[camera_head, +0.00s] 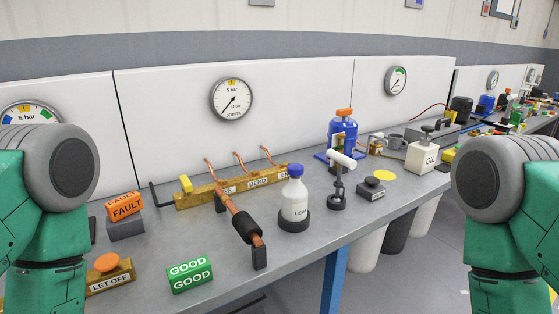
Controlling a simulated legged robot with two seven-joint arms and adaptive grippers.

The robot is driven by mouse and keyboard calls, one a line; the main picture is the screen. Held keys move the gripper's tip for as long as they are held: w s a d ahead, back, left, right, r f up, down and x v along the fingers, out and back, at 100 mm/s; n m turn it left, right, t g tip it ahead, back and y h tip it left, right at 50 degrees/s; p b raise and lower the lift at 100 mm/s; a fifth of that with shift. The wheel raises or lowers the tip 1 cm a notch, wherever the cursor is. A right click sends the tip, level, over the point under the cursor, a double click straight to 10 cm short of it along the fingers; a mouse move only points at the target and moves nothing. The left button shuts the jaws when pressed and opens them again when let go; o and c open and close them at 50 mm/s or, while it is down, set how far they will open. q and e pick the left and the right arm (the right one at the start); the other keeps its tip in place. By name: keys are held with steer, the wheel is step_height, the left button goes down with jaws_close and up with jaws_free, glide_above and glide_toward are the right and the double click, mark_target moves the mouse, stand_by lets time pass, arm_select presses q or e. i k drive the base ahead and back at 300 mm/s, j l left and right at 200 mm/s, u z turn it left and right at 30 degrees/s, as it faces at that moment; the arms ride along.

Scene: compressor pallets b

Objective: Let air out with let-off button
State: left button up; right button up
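The let-off button (107,262) is an orange round cap on a brass-coloured block labelled "LET OFF" (110,280). It sits at the front left of the grey bench, just right of my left arm. A round pressure gauge (231,100) marked "5 bar" hangs on the white back panel. Another gauge (30,113) marked "5 bar" is partly hidden behind my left arm. My arms come in at the left and right edges of the picture. Neither gripper's fingers show.
An orange "FAULT" block (124,206) stands on a grey block behind the button. A green "GOOD" block (189,275) lies to its right. A brass manifold (208,195) with copper pipes, a leak bottle (294,200) and a black-sleeved pipe (245,225) occupy the middle bench.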

mark_target(107, 262)
steer(key=u, duration=1.4)
